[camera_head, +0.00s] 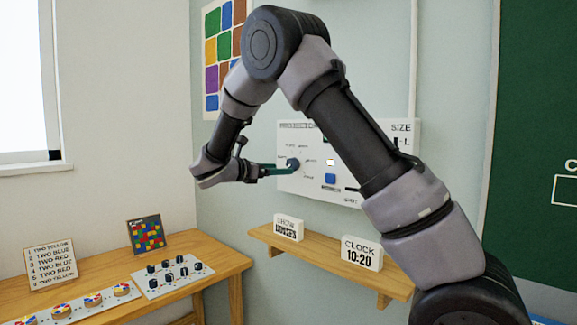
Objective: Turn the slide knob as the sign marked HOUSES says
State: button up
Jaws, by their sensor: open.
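The slide knob (293,164) is a small dark round knob on a white wall panel (350,195). Small labels, too blurred to read, stand around it. My gripper (284,168) comes from the left with its green fingers open. The fingertips overlap the knob in the picture; I cannot tell whether they touch it or stand around it. The knob's pointer direction is not clear. A small white sign (288,222) on the wall shelf below has two lines, "SHOW" and a blurred second word that looks like "HOUSES".
The panel also has a blue button (330,178) and a "SIZE" slider (397,142). A wooden table (215,268) at left holds a knob board (172,279), a colour grid and a list card. My arm hides part of the panel.

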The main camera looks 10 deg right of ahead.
aim_at(290, 165)
jog(key=shift+n+t, duration=0.8)
jog(key=w+d, duration=0.3)
jog(key=w, duration=0.2)
jog(key=w+d, duration=0.2)
jog(key=w, duration=0.1)
jog(key=shift+d+f, duration=0.1)
jog(key=shift+d, duration=0.2)
jog(key=shift+c, duration=0.2)
jog(key=c, duration=1.3)
